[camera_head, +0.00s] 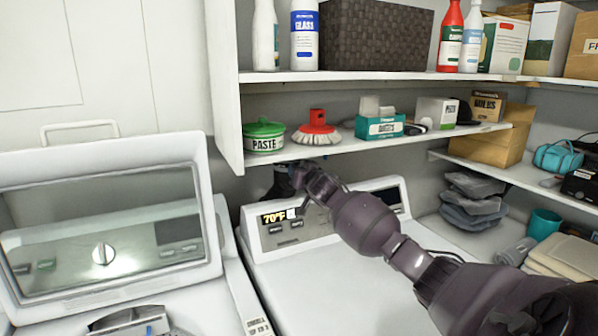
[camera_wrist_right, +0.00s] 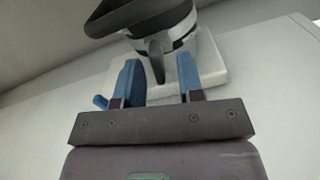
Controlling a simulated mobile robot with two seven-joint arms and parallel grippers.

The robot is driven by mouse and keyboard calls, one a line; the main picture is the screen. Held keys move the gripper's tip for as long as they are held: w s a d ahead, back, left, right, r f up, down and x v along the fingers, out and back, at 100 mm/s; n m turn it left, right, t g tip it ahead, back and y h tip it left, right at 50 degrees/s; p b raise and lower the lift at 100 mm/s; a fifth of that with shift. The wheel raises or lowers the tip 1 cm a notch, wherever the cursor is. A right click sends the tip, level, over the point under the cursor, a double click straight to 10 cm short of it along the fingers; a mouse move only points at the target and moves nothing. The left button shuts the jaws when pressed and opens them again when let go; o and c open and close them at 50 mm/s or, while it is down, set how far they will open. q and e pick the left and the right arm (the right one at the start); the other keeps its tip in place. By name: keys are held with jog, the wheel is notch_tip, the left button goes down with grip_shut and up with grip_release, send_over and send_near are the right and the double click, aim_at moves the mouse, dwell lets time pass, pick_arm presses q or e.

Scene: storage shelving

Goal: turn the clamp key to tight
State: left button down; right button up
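The clamp (camera_wrist_right: 178,36) is a shiny metal band around a dark pipe-like part, in front of a white wall plate in the right wrist view. Its dark key (camera_wrist_right: 157,62) hangs down from the band. My right gripper (camera_wrist_right: 159,72) is open, its two blue fingers on either side of the key, with gaps visible. In the head view, my right arm reaches in from the right to a dark fitting (camera_head: 281,182) below the shelf; its fingers are hard to make out there. A grey part with a blue bit, apparently my left gripper (camera_head: 135,322), shows at the bottom left; its fingers are unclear.
A white machine (camera_head: 340,285) with a control panel lies below my right arm, and another (camera_head: 105,235) with a raised lid stands left. The lower shelf (camera_head: 300,152) holds a green paste tub (camera_head: 263,136), a brush (camera_head: 316,128) and boxes close above the arm.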

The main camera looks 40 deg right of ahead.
grip_shut()
jog(key=shift+m, duration=0.4)
jog(key=shift+d+m+p, duration=0.1)
jog(key=shift+m+p, duration=0.6)
jog(key=shift+m, duration=0.3)
jog(key=m, duration=0.3)
jog(key=shift+d+f+m, duration=0.1)
jog(key=shift+d+m, duration=0.05)
jog(key=shift+m, duration=0.25)
jog(key=shift+s+d+f+m, duration=0.1)
jog(key=shift+f+m, duration=0.1)
jog(key=shift+m, duration=1.8)
jog(key=shift+s+d+f+m, duration=0.1)
jog(key=shift+f+m, duration=0.05)
jog(key=shift+m, duration=1.85)
